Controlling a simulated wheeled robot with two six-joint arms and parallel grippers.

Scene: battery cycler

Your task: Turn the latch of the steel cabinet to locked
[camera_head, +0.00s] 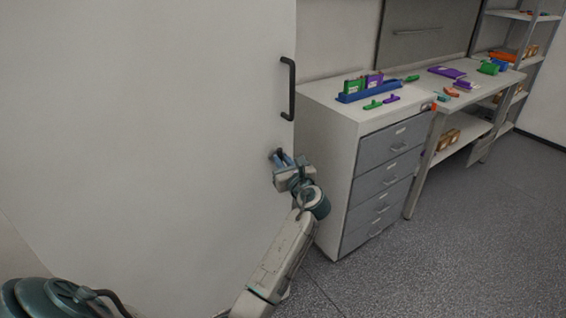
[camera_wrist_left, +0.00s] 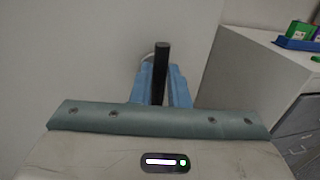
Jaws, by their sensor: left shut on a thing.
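The steel cabinet (camera_head: 150,130) fills the left of the head view as a large plain pale door with a black vertical handle (camera_head: 289,88) near its right edge. Below that handle is the small dark latch (camera_head: 279,152), mostly hidden by my gripper. My left gripper (camera_head: 282,160) is at the latch, its blue fingers shut on it. In the left wrist view the latch (camera_wrist_left: 161,60) is a dark bar between the two blue fingers of the gripper (camera_wrist_left: 162,88), upright in that picture. My right gripper is not in view.
A drawer unit (camera_head: 340,160) stands just right of the cabinet, close to my left arm. On it are a blue rack (camera_head: 366,95) and small coloured parts. A workbench (camera_head: 470,85) and shelving (camera_head: 525,60) stand beyond. The grey floor (camera_head: 470,230) at right is clear.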

